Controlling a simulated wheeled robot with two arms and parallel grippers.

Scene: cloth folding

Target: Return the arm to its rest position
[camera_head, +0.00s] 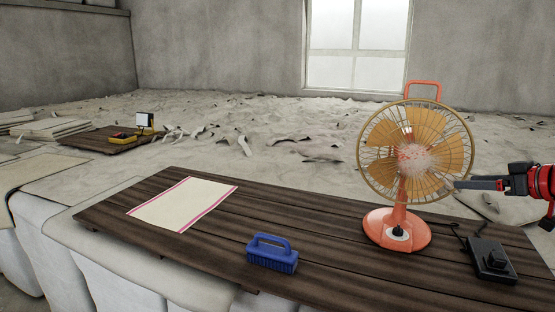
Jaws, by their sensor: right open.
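A cream cloth with red edge stripes (184,204) lies flat on the dark wooden table (330,226), left of the middle. My right gripper (466,185) comes in from the right edge, beside the fan and in the air above the table's right end. Its fingers point left, towards the fan's wire guard; I cannot tell whether they touch it. Nothing shows between its fingers. My left gripper is out of view.
An orange fan (398,226) stands on the table's right half. A blue brush (272,254) sits at the front middle. A dark box with a cable (491,262) lies at the right. Table room is clear between cloth and fan.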

